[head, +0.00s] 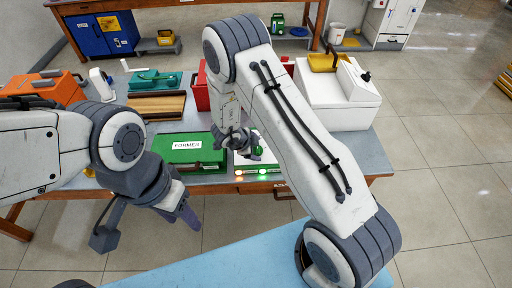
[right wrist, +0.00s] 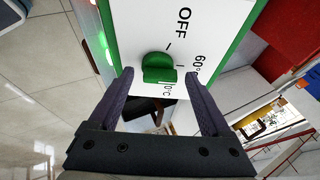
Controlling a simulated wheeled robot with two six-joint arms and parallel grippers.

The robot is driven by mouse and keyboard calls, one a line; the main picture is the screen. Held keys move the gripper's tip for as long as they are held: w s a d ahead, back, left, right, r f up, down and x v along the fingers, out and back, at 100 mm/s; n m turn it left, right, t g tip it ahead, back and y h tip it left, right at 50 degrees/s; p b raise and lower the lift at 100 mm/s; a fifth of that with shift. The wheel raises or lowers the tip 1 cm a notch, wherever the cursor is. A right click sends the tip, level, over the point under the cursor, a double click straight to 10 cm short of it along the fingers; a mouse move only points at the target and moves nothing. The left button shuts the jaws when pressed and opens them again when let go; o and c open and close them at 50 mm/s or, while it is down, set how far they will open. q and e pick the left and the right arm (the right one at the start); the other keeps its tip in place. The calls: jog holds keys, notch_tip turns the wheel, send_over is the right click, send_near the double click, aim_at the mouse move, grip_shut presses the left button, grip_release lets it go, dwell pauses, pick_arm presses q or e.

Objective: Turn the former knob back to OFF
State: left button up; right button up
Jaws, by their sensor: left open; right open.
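The former (head: 187,145) is a green box with a FORMER label on the bench. At its right is a white panel with a green edge and a green knob (head: 257,151). In the right wrist view, the knob (right wrist: 158,68) sits near the OFF mark (right wrist: 184,22) and a 60° mark (right wrist: 197,66); another temperature label is partly hidden beside it. I cannot tell where the knob points. My right gripper (right wrist: 158,76) is open, one finger on each side of the knob, apparently not touching it. My left gripper (head: 183,211) is open and empty in front of the bench.
Two lit lamps (head: 252,170) are on the panel's front edge. A white box-like machine (head: 337,98) stands to the right, and a red bin (head: 201,92) behind.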

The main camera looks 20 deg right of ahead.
jog(key=c, duration=1.3)
jog(key=n+t+b, duration=0.1)
jog(key=n, duration=0.2)
jog(key=shift+b, duration=0.4)
jog(key=n+t+b, duration=0.2)
jog(key=n, duration=0.2)
jog(key=shift+a+f+n, duration=0.1)
jog(key=shift+n, duration=0.2)
jog(key=n+t+b, duration=0.1)
jog(key=n, duration=0.1)
jog(key=n+y+b, duration=0.1)
jog(key=n, duration=0.2)
jog(key=shift+s+t, duration=0.15)
jog(key=shift+t, duration=0.25)
jog(key=shift+n+y+b, duration=0.3)
jog(key=shift+n+b, duration=0.25)
jog(key=shift+n, duration=0.35)
jog(key=shift+a, duration=0.1)
